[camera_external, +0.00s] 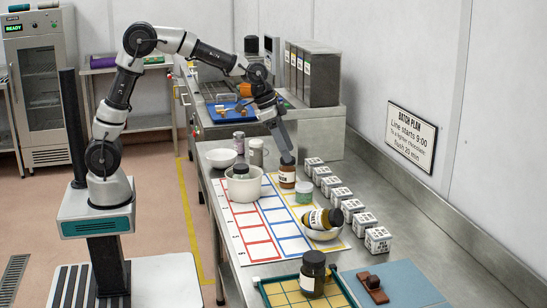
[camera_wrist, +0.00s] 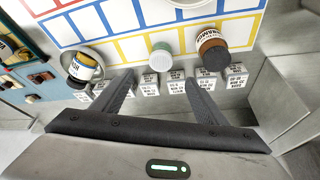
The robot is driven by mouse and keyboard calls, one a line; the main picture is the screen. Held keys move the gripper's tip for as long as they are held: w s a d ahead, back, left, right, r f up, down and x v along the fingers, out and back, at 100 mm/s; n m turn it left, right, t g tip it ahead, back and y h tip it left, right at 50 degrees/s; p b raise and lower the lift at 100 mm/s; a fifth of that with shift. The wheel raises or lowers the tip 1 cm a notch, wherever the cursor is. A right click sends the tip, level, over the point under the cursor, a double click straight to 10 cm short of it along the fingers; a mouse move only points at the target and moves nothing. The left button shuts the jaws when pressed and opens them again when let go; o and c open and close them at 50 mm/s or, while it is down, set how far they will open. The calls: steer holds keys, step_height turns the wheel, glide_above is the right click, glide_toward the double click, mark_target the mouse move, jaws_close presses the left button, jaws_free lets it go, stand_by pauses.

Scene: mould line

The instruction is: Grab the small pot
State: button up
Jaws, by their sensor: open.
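In the external view my gripper (camera_external: 287,152) hangs over the bench, overlapping the top of a brown jar (camera_external: 287,175) in the picture. In the wrist view that brown jar (camera_wrist: 212,50) stands right of the small pot, beyond my right finger.
A row of white printed blocks (camera_external: 350,207) runs close along the mat's right side. A bowl (camera_external: 322,233) holds a tilted dark jar (camera_external: 325,218). A white tub (camera_external: 242,190) with a jar in it stands left. A dark jar (camera_external: 313,270) stands on the yellow-grid tray (camera_external: 280,291).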

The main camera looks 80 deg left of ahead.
mark_target(302, 185)
steer(key=x, duration=1)
steer(key=shift+f+b, duration=0.3)
steer(key=shift+x, duration=2.65)
steer(key=shift+a, duration=0.15)
steer(key=c, duration=1.2)
